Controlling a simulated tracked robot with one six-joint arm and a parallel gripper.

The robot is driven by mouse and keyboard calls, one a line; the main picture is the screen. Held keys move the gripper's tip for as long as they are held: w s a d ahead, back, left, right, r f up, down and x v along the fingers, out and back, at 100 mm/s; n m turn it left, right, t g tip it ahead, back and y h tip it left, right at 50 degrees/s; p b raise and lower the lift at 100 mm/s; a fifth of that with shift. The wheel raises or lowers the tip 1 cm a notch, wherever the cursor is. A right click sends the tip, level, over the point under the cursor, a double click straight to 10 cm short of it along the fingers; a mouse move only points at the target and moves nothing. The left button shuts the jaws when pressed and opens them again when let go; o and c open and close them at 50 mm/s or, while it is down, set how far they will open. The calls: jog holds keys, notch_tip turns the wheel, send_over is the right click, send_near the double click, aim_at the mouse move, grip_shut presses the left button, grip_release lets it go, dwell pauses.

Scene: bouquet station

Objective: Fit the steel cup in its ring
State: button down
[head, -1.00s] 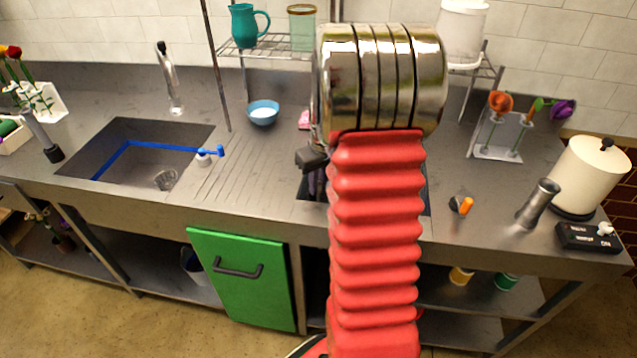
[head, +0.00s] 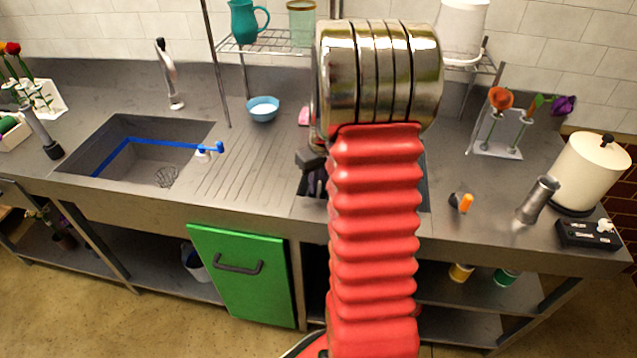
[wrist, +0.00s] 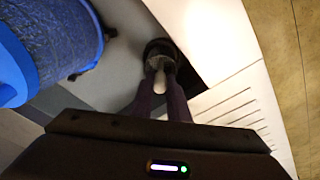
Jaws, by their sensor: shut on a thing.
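My gripper (wrist: 160,85) shows in the wrist view, its two dark fingers closed on a small, shiny, dark-rimmed round thing (wrist: 159,50) that looks like the steel cup. A pale streak shows between the fingertips. I cannot make out the cup's ring in either view.
A blue rounded thing (wrist: 45,45) is close at the left in the wrist view. In the head view, a blue bowl (head: 263,108) stands behind the drainboard (head: 240,165). A steel cylinder (head: 538,200) and cream canister (head: 590,175) stand at right.

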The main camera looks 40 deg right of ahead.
jog(key=shift+f, duration=0.55)
jog(key=c, duration=1.6)
grip_release()
jog(key=shift+c, duration=0.2)
notch_tip(320, 180, up, 14)
jog(key=s, duration=0.2)
jog(key=shift+a+f, duration=0.2)
jog(key=shift+f, duration=0.05)
jog(key=shift+m, duration=0.3)
